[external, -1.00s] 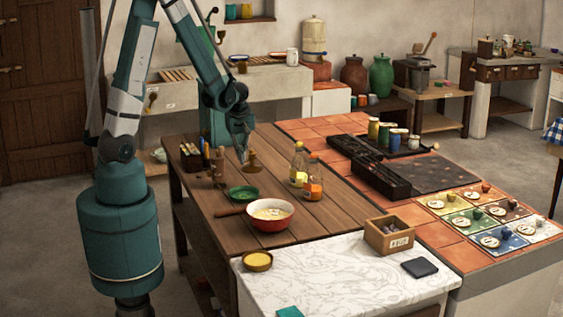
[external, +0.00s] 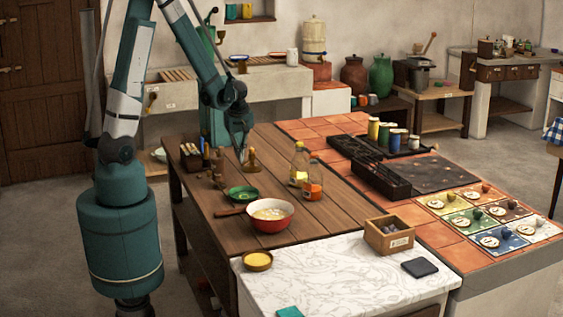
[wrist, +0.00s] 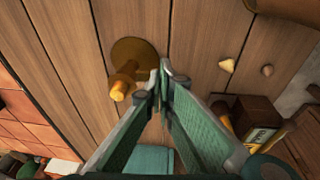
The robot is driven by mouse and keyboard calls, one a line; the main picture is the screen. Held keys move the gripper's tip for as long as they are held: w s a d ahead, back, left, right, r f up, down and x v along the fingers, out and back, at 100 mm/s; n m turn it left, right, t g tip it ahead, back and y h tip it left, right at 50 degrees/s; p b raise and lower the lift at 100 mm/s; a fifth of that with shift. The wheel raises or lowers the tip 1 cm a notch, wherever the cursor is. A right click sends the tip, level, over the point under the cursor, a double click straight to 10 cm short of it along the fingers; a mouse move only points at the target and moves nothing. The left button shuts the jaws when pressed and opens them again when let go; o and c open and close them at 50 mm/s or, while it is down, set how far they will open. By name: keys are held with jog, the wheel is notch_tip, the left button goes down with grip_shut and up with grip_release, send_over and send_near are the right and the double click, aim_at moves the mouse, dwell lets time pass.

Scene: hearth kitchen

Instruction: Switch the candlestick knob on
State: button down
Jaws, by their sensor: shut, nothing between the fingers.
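The brass candlestick (external: 252,162) stands on the wooden worktop at its far side, right beside my gripper. In the wrist view, its round base (wrist: 137,52) and an orange-brass upright part (wrist: 119,91) show just left of my fingertips. I cannot tell which part is the knob or how it is set. My gripper (wrist: 161,78) points down with its two green fingers shut and nothing between them. My gripper (external: 240,155) also shows in the external view, close to the candlestick; I cannot tell whether they touch.
A utensil box (external: 190,156) stands left of my gripper. A green dish (external: 242,193) and a red bowl (external: 270,225) are nearer the camera. A brick-tiled counter (external: 300,128) borders the wood.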

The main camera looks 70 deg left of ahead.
jog(key=shift+r, duration=0.2)
dwell(0.4)
jog(key=s+d+r+p, duration=0.1)
jog(key=s+r+p, duration=0.1)
jog(key=r, duration=0.4)
jog(key=s+d+r+p, duration=0.1)
jog(key=s+r, duration=0.1)
jog(key=r, duration=0.4)
jog(key=shift+s+d+r+p, duration=0.3)
jog(key=shift+s+d+p, duration=0.05)
jog(key=shift+p, duration=0.05)
dwell(0.7)
jog(key=s+d+r+m+t, duration=0.2)
jog(key=d+r+m, duration=0.3)
jog(key=d, duration=0.3)
jog(key=s+d+r+m+t+h, duration=0.1)
jog(key=s+d+r+m+t, duration=0.1)
jog(key=d+r+m, duration=0.3)
jog(key=s+d+r+m+t+h, duration=0.1)
jog(key=s+d+r+m+t, duration=0.1)
jog(key=d+r+m, duration=0.3)
jog(key=s+d+m+b, duration=0.1)
jog(key=d+m, duration=0.2)
jog(key=d, duration=0.3)
jog(key=shift+d, duration=0.3)
